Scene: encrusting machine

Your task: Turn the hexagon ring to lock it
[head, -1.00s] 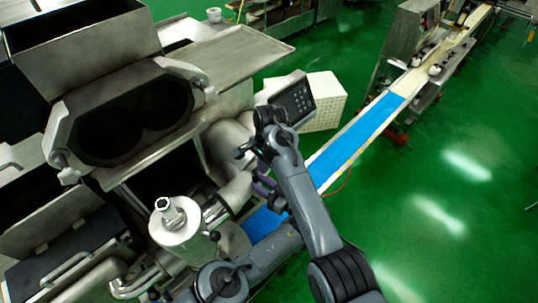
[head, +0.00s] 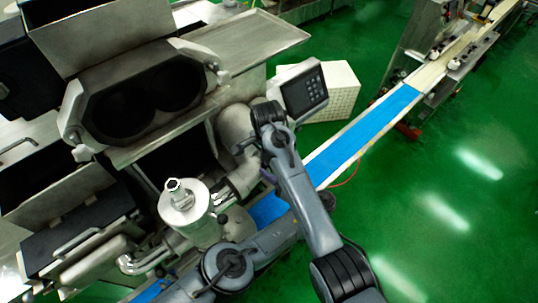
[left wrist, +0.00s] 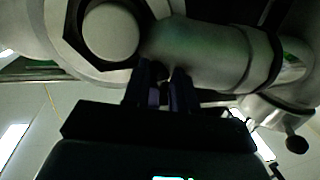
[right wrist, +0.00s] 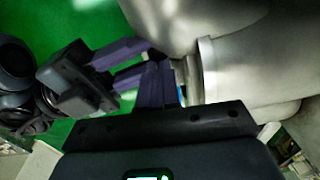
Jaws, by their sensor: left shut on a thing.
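The hexagon ring (left wrist: 72,30) shows in the left wrist view as a dark six-sided rim around a round metal end. My left gripper (left wrist: 163,88) is shut at the ring's lower right edge, beside a thick pipe; the exact contact is dark. In the head view a bit of purple finger (head: 267,177) shows by the metal nozzle, mostly covered by an arm. My right gripper (right wrist: 160,85) has its purple fingers close together beside a round metal flange (right wrist: 195,75); their tips are partly hidden. Another gripper with purple fingers stands just left of it.
The steel machine (head: 150,110) with its hopper fills the left. A metal cylinder with a hex top (head: 181,207) stands near the arms. A control panel (head: 303,92) and a blue conveyor belt (head: 365,133) are to the right. Green floor is open beyond the belt.

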